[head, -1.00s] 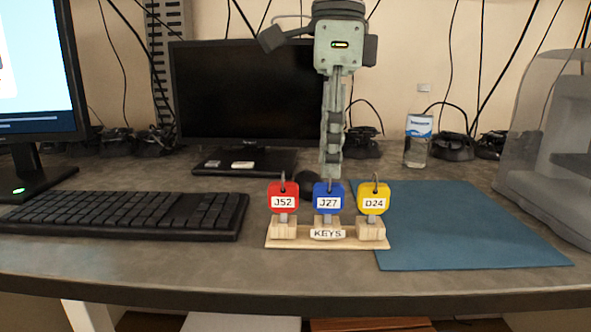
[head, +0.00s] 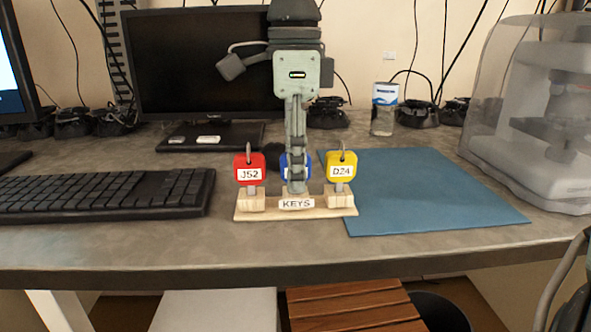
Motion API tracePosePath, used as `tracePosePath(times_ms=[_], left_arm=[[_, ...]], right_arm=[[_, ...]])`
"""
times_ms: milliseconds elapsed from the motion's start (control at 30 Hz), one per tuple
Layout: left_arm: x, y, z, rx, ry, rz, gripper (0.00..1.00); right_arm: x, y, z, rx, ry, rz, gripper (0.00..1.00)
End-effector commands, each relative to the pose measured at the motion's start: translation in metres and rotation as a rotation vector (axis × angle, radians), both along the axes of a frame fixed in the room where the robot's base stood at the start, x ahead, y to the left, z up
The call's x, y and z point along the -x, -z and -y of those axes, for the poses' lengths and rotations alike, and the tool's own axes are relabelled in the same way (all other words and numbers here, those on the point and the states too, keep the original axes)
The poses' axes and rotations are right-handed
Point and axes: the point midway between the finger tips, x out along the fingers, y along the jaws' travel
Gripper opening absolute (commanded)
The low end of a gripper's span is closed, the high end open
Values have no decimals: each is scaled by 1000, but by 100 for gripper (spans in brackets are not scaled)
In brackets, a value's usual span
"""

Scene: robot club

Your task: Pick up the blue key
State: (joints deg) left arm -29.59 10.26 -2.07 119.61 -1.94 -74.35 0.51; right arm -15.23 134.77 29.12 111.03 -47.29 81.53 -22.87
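The blue key (head: 284,163) stands in the middle slot of the wooden key stand (head: 246,215), which is labelled KEYS. Most of it, including its label, is hidden behind my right gripper (head: 296,186); only blue edges show. The gripper points down, its fingers seen as one narrow column in line with the blue key. I cannot tell whether they are apart, shut or touching the key. The red key (head: 250,163) labelled J52 stands to the left, and the yellow key (head: 341,161) labelled D24 to the right. My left gripper is not in view.
A black keyboard (head: 110,193) lies left of the stand, and a blue mat (head: 425,190) right of it. A dark monitor (head: 200,65), a bottle (head: 383,110) and a covered machine (head: 540,120) stand farther back. The desk's front strip is clear.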

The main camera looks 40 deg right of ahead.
Motion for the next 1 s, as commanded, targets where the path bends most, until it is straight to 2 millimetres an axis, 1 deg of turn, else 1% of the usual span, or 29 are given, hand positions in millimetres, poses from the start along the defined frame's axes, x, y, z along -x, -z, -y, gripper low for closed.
tracePosePath(times_ms=[33, 67, 333, 367, 633, 767, 867, 967, 1000], left_arm=[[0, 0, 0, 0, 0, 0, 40], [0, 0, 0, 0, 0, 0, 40], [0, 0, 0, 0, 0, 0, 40], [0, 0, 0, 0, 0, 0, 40], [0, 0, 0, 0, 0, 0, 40], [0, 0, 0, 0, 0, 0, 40], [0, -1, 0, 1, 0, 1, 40], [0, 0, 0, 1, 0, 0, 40], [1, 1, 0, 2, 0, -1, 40]], right_arm=[[0, 0, 0, 0, 0, 0, 38], [0, 0, 0, 0, 0, 0, 35], [0, -1, 0, -1, 0, 1, 1], [0, -1, 0, -1, 0, 1, 0], [0, -1, 0, 0, 0, 1, 0], [-1, -5, 0, 0, 1, 2, 0], [-1, -13, 0, 0, 1, 4, 0], [-1, -28, 0, 0, 0, 5, 0], [-1, -36, 0, 0, 1, 6, 0]])
